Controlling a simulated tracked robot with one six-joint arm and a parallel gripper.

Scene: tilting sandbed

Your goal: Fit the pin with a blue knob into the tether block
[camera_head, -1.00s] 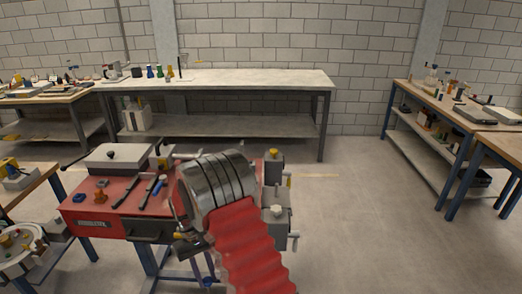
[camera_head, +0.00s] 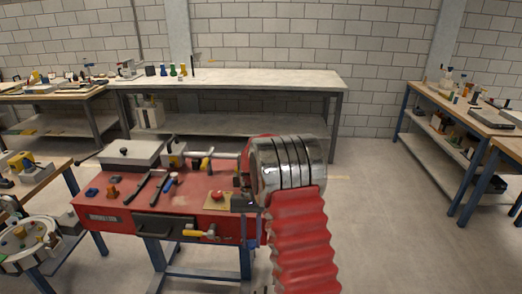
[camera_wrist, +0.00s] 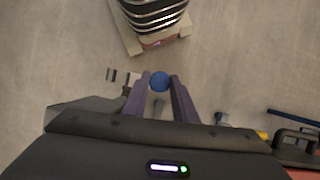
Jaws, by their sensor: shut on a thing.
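The blue knob (camera_wrist: 160,82) of the pin shows in the wrist view between the tips of my two dark purple fingers. My gripper (camera_wrist: 160,88) is shut on the pin. A short grey shape below the knob, between the fingers, may be its shaft, but this is unclear. In the head view my red-sleeved arm stands over the right end of the red bench, and the knob and fingertips cannot be made out. I cannot identify the tether block for sure in either view.
The red bench (camera_head: 120,216) carries dark tools, a white-lidded box (camera_head: 128,153), a red button on a yellow plate (camera_head: 217,198) and clamp-like fittings. A yellow-handled valve (camera_head: 195,233) sits at its front. A round pale fixture (camera_head: 25,245) stands lower left. Floor to the right is clear.

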